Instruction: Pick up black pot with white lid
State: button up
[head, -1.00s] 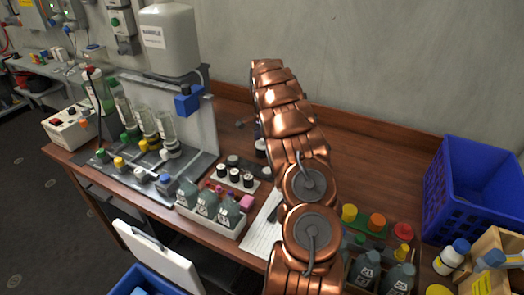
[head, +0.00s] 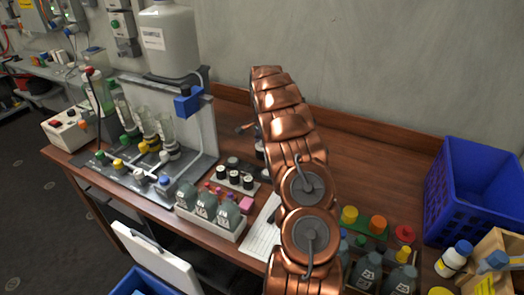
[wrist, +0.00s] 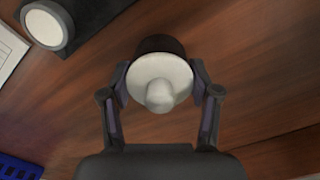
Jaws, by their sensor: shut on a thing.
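My gripper (wrist: 160,80) is shut on a black pot with a white lid (wrist: 158,95) in the wrist view. Its two fingers press on opposite sides of the round white lid, which has a pale knob. The dark body shows just beyond the lid, above wood. I cannot tell whether the pot touches the table. In the head view my copper arm hides most of the gripper and the pot; a dark piece and a bit of a pot (head: 260,151) show left of the arm.
Another dark round thing with a whitish top (wrist: 46,24) stands upper left in the wrist view. The head view shows a rack of small black jars (head: 233,178), a tray of grey bottles (head: 204,207) and a blue crate (head: 478,190). The tabletop (head: 375,165) behind is clear.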

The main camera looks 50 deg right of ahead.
jog(key=shift+r, duration=0.15)
jog(key=shift+r, duration=3.35)
